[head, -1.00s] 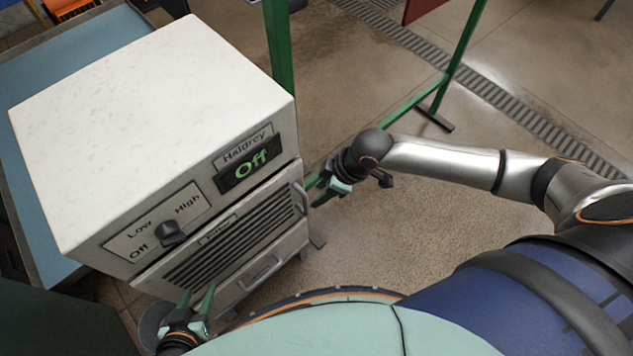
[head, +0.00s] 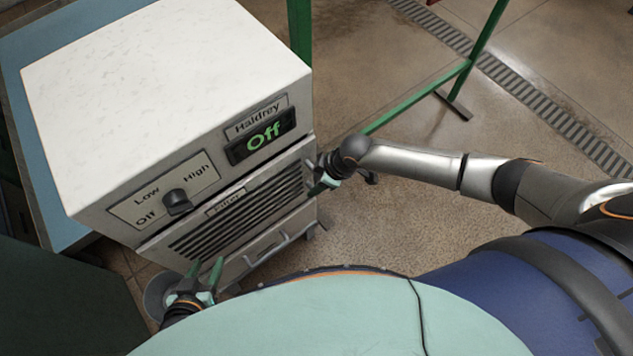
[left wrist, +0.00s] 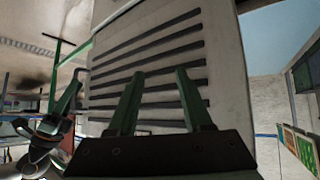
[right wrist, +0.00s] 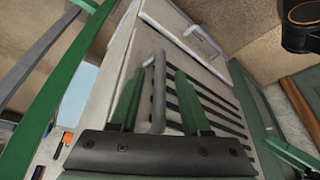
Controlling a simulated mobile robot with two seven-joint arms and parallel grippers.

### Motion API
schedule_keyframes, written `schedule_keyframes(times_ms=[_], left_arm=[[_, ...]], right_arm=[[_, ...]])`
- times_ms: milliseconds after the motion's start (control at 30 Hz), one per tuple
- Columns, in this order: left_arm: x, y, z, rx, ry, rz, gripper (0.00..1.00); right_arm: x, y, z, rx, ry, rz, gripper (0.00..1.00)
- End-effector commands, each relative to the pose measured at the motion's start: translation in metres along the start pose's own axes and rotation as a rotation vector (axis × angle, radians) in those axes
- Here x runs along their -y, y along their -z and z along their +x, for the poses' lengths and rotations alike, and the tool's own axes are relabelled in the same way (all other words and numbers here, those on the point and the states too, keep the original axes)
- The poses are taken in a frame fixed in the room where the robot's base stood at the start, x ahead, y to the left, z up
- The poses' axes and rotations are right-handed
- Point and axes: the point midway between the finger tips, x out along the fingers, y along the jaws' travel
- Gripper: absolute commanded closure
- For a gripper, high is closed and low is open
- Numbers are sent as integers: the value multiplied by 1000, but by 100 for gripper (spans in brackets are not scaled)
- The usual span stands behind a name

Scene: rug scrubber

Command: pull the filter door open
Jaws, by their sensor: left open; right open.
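The filter door (head: 225,218) is a grey slatted panel labelled "Filter" on the front of the white-topped machine. It looks closed. Its upright bar handle (right wrist: 157,95), at the door's right edge in the head view, is mostly hidden there by my right gripper (head: 318,178). In the right wrist view the open fingers of my right gripper (right wrist: 152,92) stand on either side of the handle; contact is not clear. My left gripper (head: 206,272) is open and empty in front of the door's lower left part. The slats (left wrist: 150,55) fill the left wrist view beyond its fingers.
Above the door are a dial (head: 177,201) and a display (head: 262,138) reading "Off". A lower panel has another handle (head: 265,251). A green frame (head: 440,85) stands behind my right arm. A blue surface (head: 35,150) lies left of the machine. Open floor lies to the right.

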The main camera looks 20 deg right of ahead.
Motion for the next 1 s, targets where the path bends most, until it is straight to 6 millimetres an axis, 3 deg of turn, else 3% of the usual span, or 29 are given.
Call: schedule_keyframes(times_ms=[300,733,1000], left_arm=[[0,0,0,-1,0,1,50],[0,1,1,-2,0,2,50],[0,1,1,-3,0,2,50]], right_arm=[[0,0,2,0,-1,0,53],[0,0,2,0,0,0,100],[0,0,2,0,0,0,100]])
